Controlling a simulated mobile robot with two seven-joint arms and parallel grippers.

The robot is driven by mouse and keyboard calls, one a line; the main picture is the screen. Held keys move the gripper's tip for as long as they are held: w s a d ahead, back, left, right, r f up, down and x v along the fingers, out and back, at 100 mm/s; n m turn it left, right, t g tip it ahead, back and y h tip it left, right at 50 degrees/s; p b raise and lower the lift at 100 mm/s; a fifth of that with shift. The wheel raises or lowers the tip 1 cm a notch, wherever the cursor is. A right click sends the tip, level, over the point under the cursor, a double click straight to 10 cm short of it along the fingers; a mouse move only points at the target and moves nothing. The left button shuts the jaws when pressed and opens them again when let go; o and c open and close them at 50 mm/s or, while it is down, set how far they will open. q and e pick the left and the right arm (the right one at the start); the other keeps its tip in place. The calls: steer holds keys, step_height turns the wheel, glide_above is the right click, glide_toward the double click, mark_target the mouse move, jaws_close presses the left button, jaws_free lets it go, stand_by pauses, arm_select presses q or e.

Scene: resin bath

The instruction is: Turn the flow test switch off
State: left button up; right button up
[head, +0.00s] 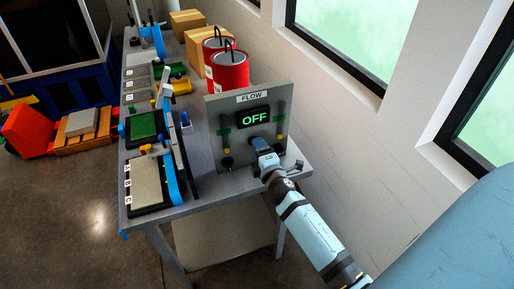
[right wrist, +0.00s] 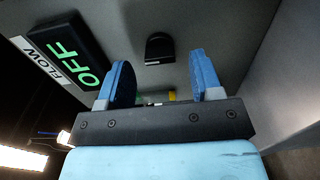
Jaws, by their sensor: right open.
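The grey flow panel (head: 230,103) stands upright at the near right end of the bench, labelled FLOW. Its black display (head: 254,117) reads OFF in green; it also shows in the right wrist view (right wrist: 72,50). My right gripper (head: 259,143) is in front of the panel, below the display. In the right wrist view my right gripper (right wrist: 163,78) has its two blue fingers apart with nothing between them. A black rounded part (right wrist: 160,48), perhaps the switch, sits on the panel just beyond the fingertips, apart from them. My gripper hides this part of the panel in the head view. My left gripper is not in view.
The grey bench (head: 207,194) carries trays with blue clamps (head: 171,160) left of the panel. Red cans (head: 230,72) and cardboard boxes (head: 186,22) stand behind it. A white wall (head: 330,110) with windows closes the right side.

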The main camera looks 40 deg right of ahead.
steer(key=b+v, duration=0.2)
steer(key=v, duration=1)
steer(key=shift+d, duration=0.1)
steer(key=s+a+f+m+g+y+p, duration=0.3)
steer(key=s+a+m+p, duration=0.1)
steer(key=s+a+m, duration=0.2)
steer(key=s+a+f+m+g+y+p, duration=0.3)
steer(key=s+a+f+m+y+p, duration=0.1)
steer(key=s+a+m+p, duration=0.1)
steer(key=s+a+m, duration=0.1)
steer(key=s+a, duration=0.1)
steer(key=shift+s+a+f+y, duration=0.2)
steer(key=shift+a+f+y, duration=0.1)
steer(key=shift+a+f, duration=0.1)
